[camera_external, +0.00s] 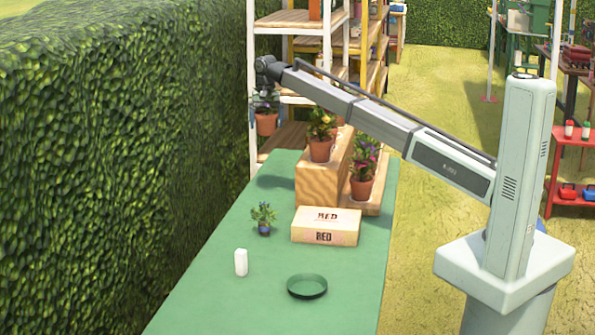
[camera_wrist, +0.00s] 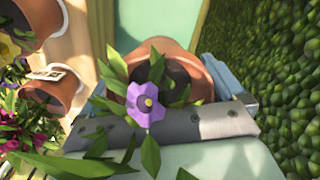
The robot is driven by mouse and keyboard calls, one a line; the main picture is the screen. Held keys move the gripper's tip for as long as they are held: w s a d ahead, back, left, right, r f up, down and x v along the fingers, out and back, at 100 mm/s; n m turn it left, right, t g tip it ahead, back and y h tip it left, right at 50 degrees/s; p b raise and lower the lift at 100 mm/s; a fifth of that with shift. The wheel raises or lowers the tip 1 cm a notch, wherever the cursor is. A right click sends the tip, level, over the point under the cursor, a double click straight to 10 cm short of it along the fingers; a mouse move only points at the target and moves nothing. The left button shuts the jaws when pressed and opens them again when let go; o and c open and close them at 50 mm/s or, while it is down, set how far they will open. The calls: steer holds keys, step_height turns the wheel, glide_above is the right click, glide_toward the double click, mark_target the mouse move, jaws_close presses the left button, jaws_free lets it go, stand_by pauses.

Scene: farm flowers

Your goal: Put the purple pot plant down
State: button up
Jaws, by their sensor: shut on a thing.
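The purple pot plant is a terracotta pot (camera_external: 266,123) with green leaves and a purple flower (camera_wrist: 150,102), clear in the wrist view. My gripper (camera_external: 265,103) is shut on the pot (camera_wrist: 170,52), with a blue-grey finger on each side of it. In the external view the pot hangs upright below my wrist, in the air around the far left end of the green table (camera_external: 205,285). The gap beneath it is hard to judge. The fingertips are small and dark in the external view.
Potted flowers stand on a tall wooden block (camera_external: 317,186) and a lower one (camera_external: 373,207), right of my gripper. A RED box (camera_external: 325,227), small blue pot (camera_external: 264,230), white bottle (camera_external: 241,263) and green dish (camera_external: 307,287) are nearer. A hedge (camera_external: 110,170) borders the left.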

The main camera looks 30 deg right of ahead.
steer(key=s+a+f+n, duration=0.3)
steer(key=s+a, duration=1)
steer(key=a, duration=0.5)
steer(key=s+a+f+n, duration=0.3)
steer(key=s+a, duration=1.1)
steer(key=a, duration=0.4)
steer(key=s+a+f+n, duration=0.2)
steer(key=s+a, duration=0.2)
steer(key=s, duration=0.6)
steer(key=s+a+f+n, duration=0.15)
steer(key=s+a, duration=0.25)
steer(key=s, duration=0.6)
steer(key=s+a+f+n, duration=0.1)
steer(key=s+a+f, duration=0.25)
steer(key=s, duration=0.65)
steer(key=shift+s+d+f+n, duration=0.2)
steer(key=shift+f+n, duration=0.4)
steer(key=shift+f, duration=1.25)
steer(key=shift+s+d+f+n, duration=0.15)
steer(key=shift+d+f+n, duration=0.3)
steer(key=shift+f, duration=1.45)
steer(key=shift+s+d+f+n, duration=0.15)
steer(key=shift+f+n, duration=0.55)
steer(key=shift+f, duration=1.15)
steer(key=shift+f, duration=0.15)
